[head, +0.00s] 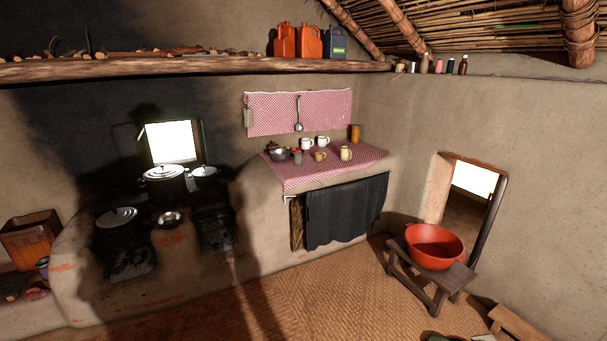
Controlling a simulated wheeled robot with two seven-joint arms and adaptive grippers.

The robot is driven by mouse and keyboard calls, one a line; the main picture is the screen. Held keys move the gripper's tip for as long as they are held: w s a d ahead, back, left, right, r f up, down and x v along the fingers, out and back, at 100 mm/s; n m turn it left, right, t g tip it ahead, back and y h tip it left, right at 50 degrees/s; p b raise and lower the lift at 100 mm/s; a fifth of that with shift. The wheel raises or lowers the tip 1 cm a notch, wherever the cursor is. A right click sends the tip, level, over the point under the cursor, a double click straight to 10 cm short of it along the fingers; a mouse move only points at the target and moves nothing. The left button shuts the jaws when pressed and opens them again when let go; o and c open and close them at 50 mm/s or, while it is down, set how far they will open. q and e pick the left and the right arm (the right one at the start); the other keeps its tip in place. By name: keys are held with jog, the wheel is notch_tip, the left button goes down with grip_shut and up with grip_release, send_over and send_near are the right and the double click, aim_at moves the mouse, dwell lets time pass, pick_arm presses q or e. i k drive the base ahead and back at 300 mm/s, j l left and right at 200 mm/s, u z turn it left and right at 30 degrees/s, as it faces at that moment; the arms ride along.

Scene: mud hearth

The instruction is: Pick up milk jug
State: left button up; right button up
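Several small vessels stand on the pink checked cloth of the counter (295,183) at the middle of the head view. A cream jug-like vessel (346,153) stands near the right part of the counter; it may be the milk jug, but it is too small to be sure. A tan cup (320,156) is to its left. Two white mugs (307,143) stand behind. A taller orange-brown container (355,133) is at the back right corner. Neither of my grippers is in view.
A dark lidded pot (279,154) is at the counter's left. The clay hearth with pots (164,173) is farther left. A red basin (434,246) sits on a wooden stool (404,267) at right. The woven floor (320,290) before the counter is clear.

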aim_at(345, 150)
jog(key=i, duration=3.3)
jog(key=z, duration=0.45)
